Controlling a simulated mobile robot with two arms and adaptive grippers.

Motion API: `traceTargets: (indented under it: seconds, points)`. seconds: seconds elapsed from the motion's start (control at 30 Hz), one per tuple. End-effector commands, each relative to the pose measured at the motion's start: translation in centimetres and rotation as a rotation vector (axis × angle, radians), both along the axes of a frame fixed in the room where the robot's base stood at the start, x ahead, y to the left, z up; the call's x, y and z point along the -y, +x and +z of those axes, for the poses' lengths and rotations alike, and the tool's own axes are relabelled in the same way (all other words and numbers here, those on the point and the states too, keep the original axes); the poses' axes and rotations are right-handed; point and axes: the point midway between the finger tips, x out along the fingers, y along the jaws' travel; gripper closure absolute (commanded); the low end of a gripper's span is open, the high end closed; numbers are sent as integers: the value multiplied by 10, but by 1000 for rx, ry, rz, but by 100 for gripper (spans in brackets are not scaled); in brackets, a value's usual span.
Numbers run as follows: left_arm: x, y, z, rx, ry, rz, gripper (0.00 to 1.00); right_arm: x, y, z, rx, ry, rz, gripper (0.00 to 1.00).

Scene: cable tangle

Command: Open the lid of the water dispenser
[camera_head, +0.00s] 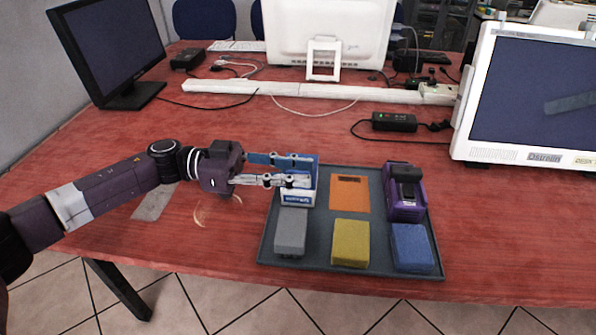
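No water dispenser or lid that I can make out shows in the head view. My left gripper (308,171) reaches in from the left over the tray's back left. Its two fingers are apart, one behind the other, at a blue and white box (298,198). The fingers partly cover this box, and I cannot tell whether they touch it. The dark grey tray (350,271) also bears a grey block (290,231), a yellow block (351,243), a blue block (411,247), a flat orange piece (349,194) and a purple holder with a black item (404,191). My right gripper is not in view.
The red wooden table (520,235) is clear right of the tray. A black power adapter (394,122) with a cable lies behind it. Monitors stand at the left (112,45), back (328,30) and right (528,95). A long white bar (310,90) crosses the back.

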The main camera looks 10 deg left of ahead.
Motion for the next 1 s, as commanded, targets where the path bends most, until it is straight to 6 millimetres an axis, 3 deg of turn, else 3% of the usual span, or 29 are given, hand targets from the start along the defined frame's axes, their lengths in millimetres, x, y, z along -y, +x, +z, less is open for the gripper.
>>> traceTargets:
  seconds: [0.33, 0.57, 1.0]
  points:
    - [4, 0, 0, 0, 0, 0, 77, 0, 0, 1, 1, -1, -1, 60]
    - [3, 0, 0, 0, 0, 0, 100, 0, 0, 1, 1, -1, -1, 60]
    - [3, 0, 1, -1, 0, 0, 100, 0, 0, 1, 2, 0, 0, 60]
